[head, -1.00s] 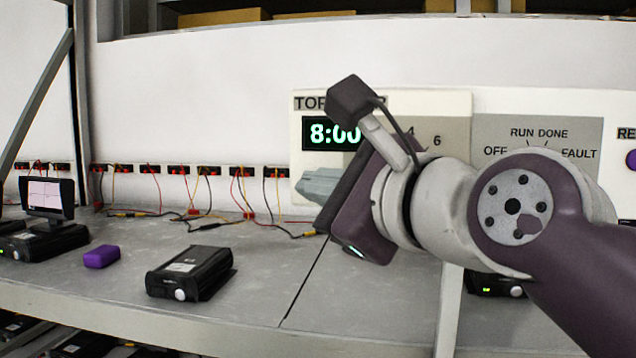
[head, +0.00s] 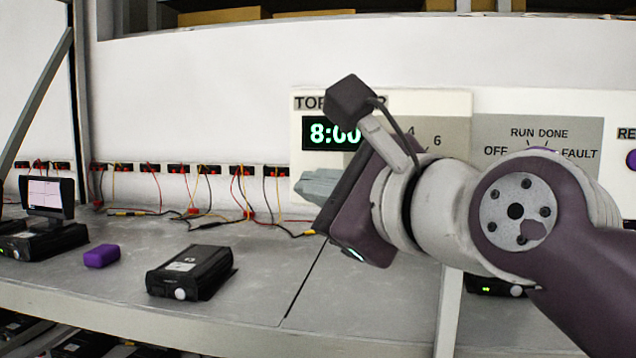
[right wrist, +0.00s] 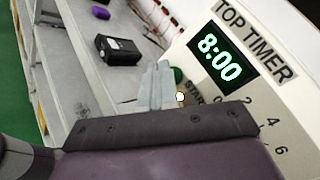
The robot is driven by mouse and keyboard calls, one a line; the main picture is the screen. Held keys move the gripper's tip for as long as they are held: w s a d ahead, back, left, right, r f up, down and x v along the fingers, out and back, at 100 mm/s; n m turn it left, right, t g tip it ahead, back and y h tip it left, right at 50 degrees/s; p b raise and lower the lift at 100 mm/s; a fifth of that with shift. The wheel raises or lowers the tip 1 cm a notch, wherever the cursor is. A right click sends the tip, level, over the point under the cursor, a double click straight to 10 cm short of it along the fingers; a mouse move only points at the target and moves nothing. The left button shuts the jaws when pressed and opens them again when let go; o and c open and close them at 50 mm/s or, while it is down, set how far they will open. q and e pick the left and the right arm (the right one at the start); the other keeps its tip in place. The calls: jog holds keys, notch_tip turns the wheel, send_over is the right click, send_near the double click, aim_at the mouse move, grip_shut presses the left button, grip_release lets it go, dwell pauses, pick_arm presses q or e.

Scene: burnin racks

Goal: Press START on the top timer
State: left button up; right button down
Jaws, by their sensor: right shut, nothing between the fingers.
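The top timer (head: 298,165) is a cream panel on the wall, with a lit green display (head: 330,133) reading 8:00. My right gripper (head: 305,188) is in front of the panel's lower left, its grey fingers together and empty. In the right wrist view the display (right wrist: 221,54) and the TOP TIMER label show clearly. There my right gripper's fingers (right wrist: 158,75) lie beside a green button (right wrist: 178,74) near the START lettering and partly cover it. I cannot tell whether they touch it. My arm hides much of the panel in the head view. My left gripper is out of view.
A black box unit (head: 192,272) and a purple block (head: 101,256) rest on the grey shelf (head: 250,290). A small monitor (head: 47,195) stands at the left. Wires hang from a row of wall sockets. A panel marked RUN, DONE, OFF, FAULT (head: 540,132) is right of the timer.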

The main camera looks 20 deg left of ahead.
jog(key=shift+s+d, duration=0.1)
jog(key=shift+s, duration=0.25)
jog(key=s, duration=0.2)
jog(key=s+d, duration=0.1)
jog(key=s, duration=0.1)
jog(key=shift+s, duration=0.4)
dwell(0.6)
